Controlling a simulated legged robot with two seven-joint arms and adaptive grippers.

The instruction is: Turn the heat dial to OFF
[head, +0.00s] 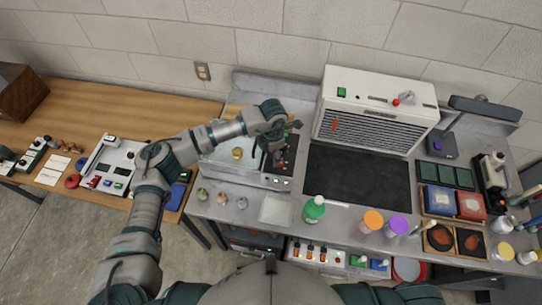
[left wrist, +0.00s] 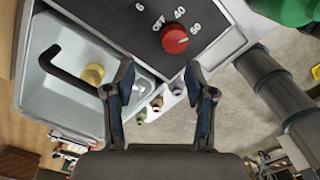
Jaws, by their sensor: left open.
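The red heat dial (left wrist: 175,39) sits on a dark panel (left wrist: 205,20) in the left wrist view. White marks OFF, 40 and 50 are printed around it, with 50 closest to its right side. A pale mark shows on the dial, but I cannot tell exactly where it points. My left gripper (left wrist: 160,76) is open and empty, its two fingers apart, with the dial beyond the fingertips and not between them. In the head view my left gripper (head: 278,158) is over the dark panel beside the sink and hides part of it. My right gripper is not in view.
A sink (left wrist: 70,75) with a dark spout and a yellow object lies left of the panel. A green bottle (head: 314,209) stands to the right, near the bench front. A white louvred unit (head: 375,108) stands behind a clear black mat (head: 358,176).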

